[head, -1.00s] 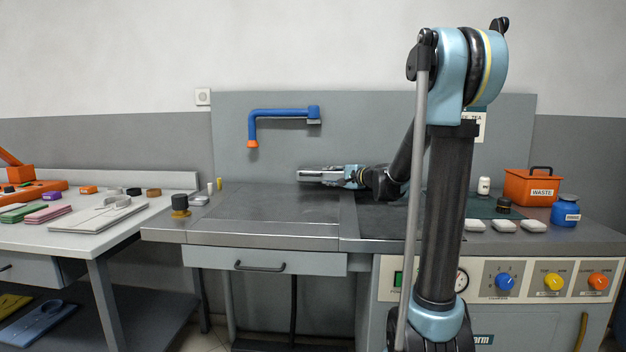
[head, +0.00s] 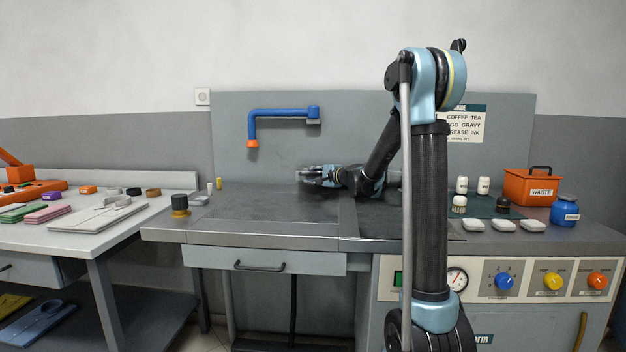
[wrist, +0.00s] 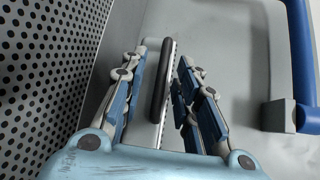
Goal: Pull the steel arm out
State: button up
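The steel arm (head: 299,175) shows at the back of the bench, close to the grey back panel, with most of it hidden behind my gripper (head: 318,175). In the wrist view, a black rounded bar (wrist: 160,80) lies beside a thin steel strip (wrist: 171,75), which looks like part of the steel arm. My gripper (wrist: 163,60) has its fingers parted on either side of the bar and strip. Slim gaps show on both sides, so it does not look closed on them.
A blue pipe with an orange tip (head: 283,114) hangs on the panel above; it also shows in the wrist view (wrist: 302,60). A perforated steel surface (wrist: 45,70) lies close left of the fingers. Bottles, a waste box (head: 531,188) and white pads stand right.

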grip_shut()
jog(key=shift+d, duration=0.1)
jog(key=shift+s, duration=0.1)
